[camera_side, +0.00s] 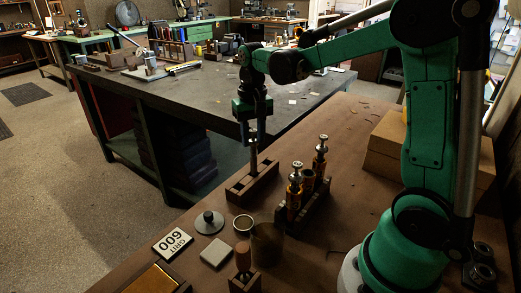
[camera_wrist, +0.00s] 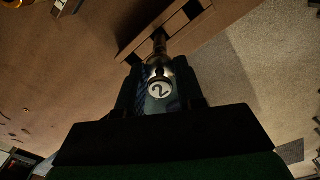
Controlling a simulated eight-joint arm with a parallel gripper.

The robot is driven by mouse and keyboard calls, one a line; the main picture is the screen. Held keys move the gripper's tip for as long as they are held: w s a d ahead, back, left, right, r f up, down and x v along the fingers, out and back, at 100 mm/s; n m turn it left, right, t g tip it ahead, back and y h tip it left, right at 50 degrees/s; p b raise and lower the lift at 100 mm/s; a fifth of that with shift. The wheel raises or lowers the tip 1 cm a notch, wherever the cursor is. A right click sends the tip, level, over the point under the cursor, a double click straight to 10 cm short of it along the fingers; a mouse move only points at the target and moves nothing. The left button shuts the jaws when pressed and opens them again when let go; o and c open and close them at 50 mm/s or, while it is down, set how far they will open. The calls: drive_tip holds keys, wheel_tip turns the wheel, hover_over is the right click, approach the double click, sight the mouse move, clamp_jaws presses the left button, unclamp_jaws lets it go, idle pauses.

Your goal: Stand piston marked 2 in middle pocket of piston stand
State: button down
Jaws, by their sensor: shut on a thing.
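My gripper (camera_side: 252,128) points down over the wooden piston stand (camera_side: 263,186) and is shut on a piston (camera_side: 253,160). In the wrist view, the piston's round white cap (camera_wrist: 160,89) shows the number 2, between the dark fingers. The piston looks upright, its lower end meeting the middle of the stand (camera_wrist: 128,47) in both views. I cannot tell how deep in the middle pocket it is. Dark openings show in the stand on either side of the piston in the wrist view.
In front are a round grey weight (camera_side: 209,222), a ring (camera_side: 243,223), a pale block (camera_side: 216,251) and a "GRIT 600" card (camera_side: 172,243). A wooden box (camera_side: 385,150) stands at right.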

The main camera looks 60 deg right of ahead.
drive_tip(key=shift+f, duration=1.15)
drive_tip(key=shift+c, duration=2.4)
unclamp_jaws()
drive_tip(key=shift+o, duration=0.3)
drive_tip(key=shift+o, duration=1.3)
drive_tip(key=shift+r, duration=3.45)
